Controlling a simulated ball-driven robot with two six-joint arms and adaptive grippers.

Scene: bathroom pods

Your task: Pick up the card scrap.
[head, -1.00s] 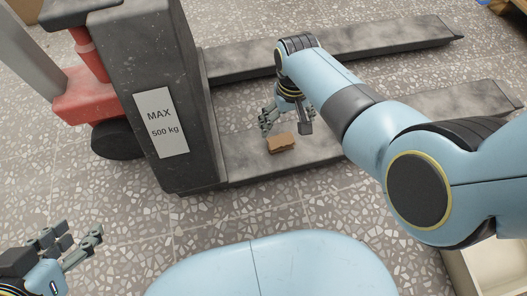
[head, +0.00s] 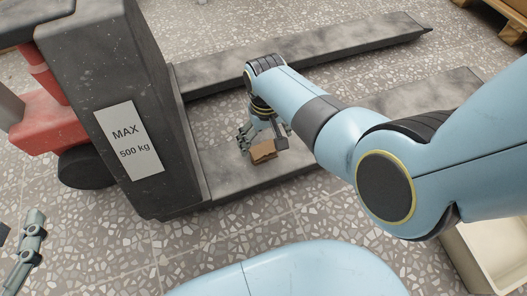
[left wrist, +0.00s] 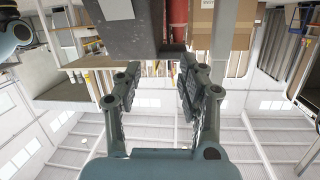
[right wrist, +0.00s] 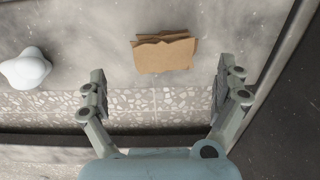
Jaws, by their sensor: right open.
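The card scrap (head: 263,151) is a small brown torn piece lying on the near grey fork (head: 235,170) of a pallet truck. In the right wrist view the card scrap (right wrist: 164,53) lies just beyond the fingertips, between their lines and apart from them. My right gripper (head: 262,142) is open and points down at the scrap; its spread fingers also show in the right wrist view (right wrist: 160,85). My left gripper (left wrist: 157,80) is open and empty in the left wrist view, far from the scrap; only part of it shows at the lower left of the head view (head: 28,245).
The pallet truck's dark body (head: 120,110) with a "MAX 500 kg" label (head: 129,141) stands left of the scrap. The far fork (head: 310,50) runs behind. A pale bin (head: 490,245) is at the lower right. A white rounded object (right wrist: 25,69) lies left of the scrap in the right wrist view.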

